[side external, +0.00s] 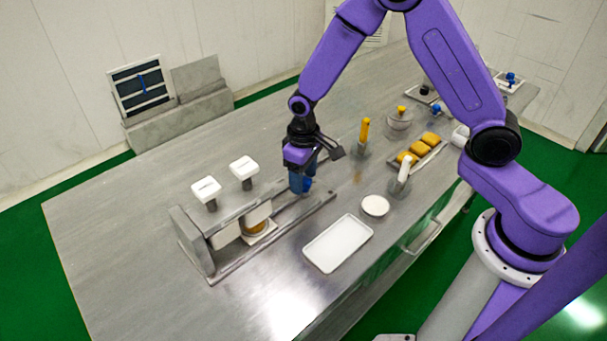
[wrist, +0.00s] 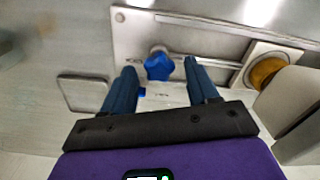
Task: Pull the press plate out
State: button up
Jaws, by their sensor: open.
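My gripper (side external: 300,186) is open over the right end of the low metal machine. In the wrist view its two blue fingers (wrist: 159,72) stand either side of a blue star-shaped knob (wrist: 159,63), with a gap visible on each side. The knob sits at one end of a flat metal piece with long rails (wrist: 220,30). I cannot tell for certain which part is the press plate. A golden round piece (wrist: 266,72) sits on a pale square plate (wrist: 247,67), beside a cream block (wrist: 300,100). The golden piece also shows in the side view (side external: 256,227).
Two white-topped knobs (side external: 206,187) (side external: 243,168) stand behind the machine. A white tray (side external: 338,243) and white round dish (side external: 375,205) lie in front. A yellow-handled item (side external: 364,131) and a tray of yellow pieces (side external: 415,150) are to the right. The table's left side is clear.

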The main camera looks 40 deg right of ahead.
grip_shut()
jog(key=d, duration=1.2)
jog(key=shift+d, duration=0.35)
grip_release()
notch_tip(320, 180, up, 18)
jog(key=shift+f, duration=0.25)
